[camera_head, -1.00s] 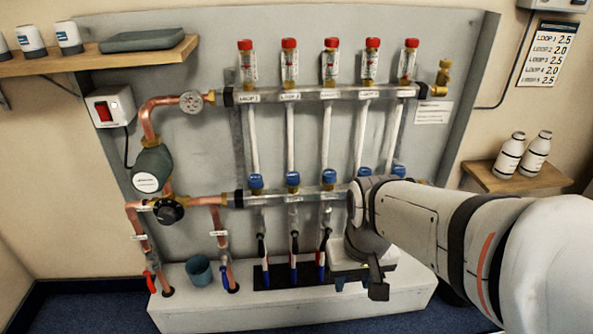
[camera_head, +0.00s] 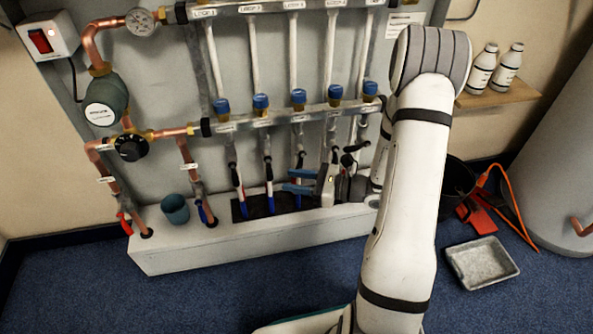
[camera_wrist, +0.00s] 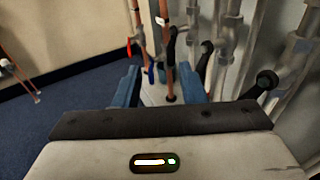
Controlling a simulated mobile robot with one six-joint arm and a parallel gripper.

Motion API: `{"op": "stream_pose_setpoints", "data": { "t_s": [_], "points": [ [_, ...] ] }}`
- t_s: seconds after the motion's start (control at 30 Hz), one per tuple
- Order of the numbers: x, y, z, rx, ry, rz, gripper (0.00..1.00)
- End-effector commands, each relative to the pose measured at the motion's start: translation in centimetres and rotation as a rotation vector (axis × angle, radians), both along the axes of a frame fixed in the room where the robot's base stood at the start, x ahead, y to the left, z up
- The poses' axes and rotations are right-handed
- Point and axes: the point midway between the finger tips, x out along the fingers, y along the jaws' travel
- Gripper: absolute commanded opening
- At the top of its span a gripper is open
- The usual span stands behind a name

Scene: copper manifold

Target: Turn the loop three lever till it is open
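The loop three lever (camera_head: 298,201) is third from the left under the lower manifold bar. Black valve handles stand beyond and right of the right finger there; I cannot tell which is loop three's. Contact with the lever cannot be told.
The loop one lever (camera_head: 238,180) and loop two lever (camera_head: 268,190) hang to the left. A white plinth (camera_head: 250,245) runs below, with a teal cup (camera_head: 175,208) on it. A grey tray (camera_head: 482,262) and a black bucket (camera_head: 458,182) are on the floor at right.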

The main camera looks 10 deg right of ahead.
Motion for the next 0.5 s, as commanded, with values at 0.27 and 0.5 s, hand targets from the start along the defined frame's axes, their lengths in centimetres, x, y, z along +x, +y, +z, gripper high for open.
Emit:
{"op": "stream_pose_setpoints", "data": {
  "t_s": [0.27, 0.5],
  "points": [
    [3.5, -6.7, -6.4, 0.183, 0.102, -0.389, 0.37],
    [5.0, -6.9, -7.4, 0.203, 0.110, -0.444, 0.37]
  ]
}}
